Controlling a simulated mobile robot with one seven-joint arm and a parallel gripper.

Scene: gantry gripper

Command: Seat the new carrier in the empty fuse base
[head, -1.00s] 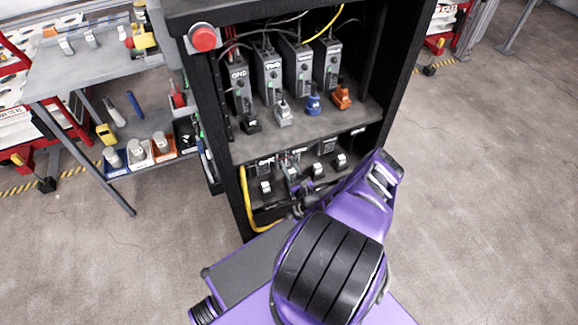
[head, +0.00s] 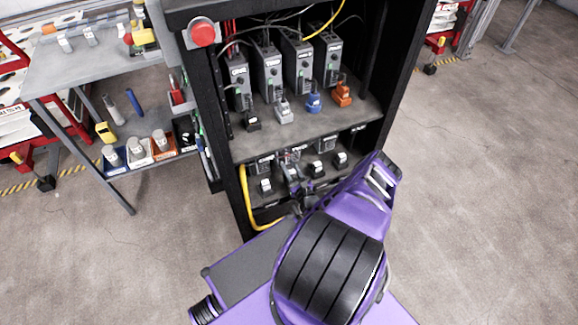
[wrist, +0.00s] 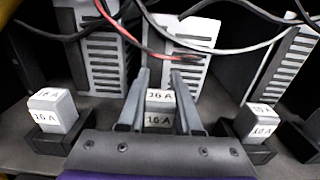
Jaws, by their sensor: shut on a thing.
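In the wrist view, my gripper (wrist: 158,103) is shut on a light grey carrier (wrist: 159,97) marked "16 A" on its top and front. A finger stands on each side of it. The carrier looks upright, in line with the row of seated carriers. Its lower end and the fuse base under it are hidden behind my gripper's body, so I cannot tell whether it touches the base. In the head view, my gripper (head: 292,178) is small at the cabinet's lower shelf, and the held carrier is hard to make out.
A 16 A carrier (wrist: 52,109) sits in a dark base on the left, a 10 A carrier (wrist: 259,120) on the right. Black and red wires (wrist: 135,40) hang in front of the grey modules (wrist: 178,52) behind. The upper shelf (head: 305,127) is above my gripper.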

